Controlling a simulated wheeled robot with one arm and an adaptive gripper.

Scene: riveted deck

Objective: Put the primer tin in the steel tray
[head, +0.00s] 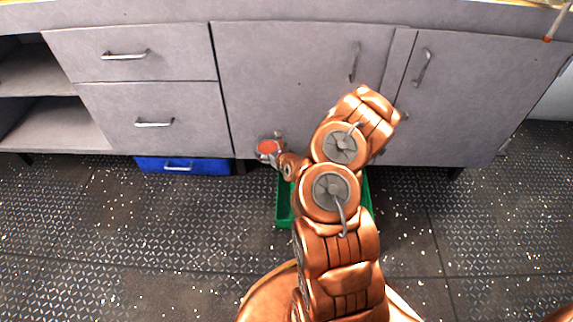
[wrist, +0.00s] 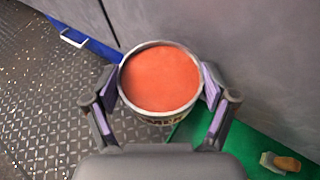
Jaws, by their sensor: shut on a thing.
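The primer tin (wrist: 160,80) is a round, open-topped tin with a metal rim and an orange-red surface inside. It shows small in the head view (head: 268,147), in front of the grey cabinet. My gripper (wrist: 160,92) is shut on the tin, one finger on each side. The tin looks upright and is held above the deck, beside the left edge of a green tray or crate (head: 284,213). The green one also shows in the wrist view (wrist: 240,150), right of and below the tin. I see no tray that looks like bare steel.
A blue container (head: 205,167) with a handle sits at the cabinet's foot, left of the tin. A small brown-and-tan object (wrist: 284,162) lies in the green container. The grey cabinet (head: 285,80) stands close behind. Deck (head: 110,230) on the left is clear.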

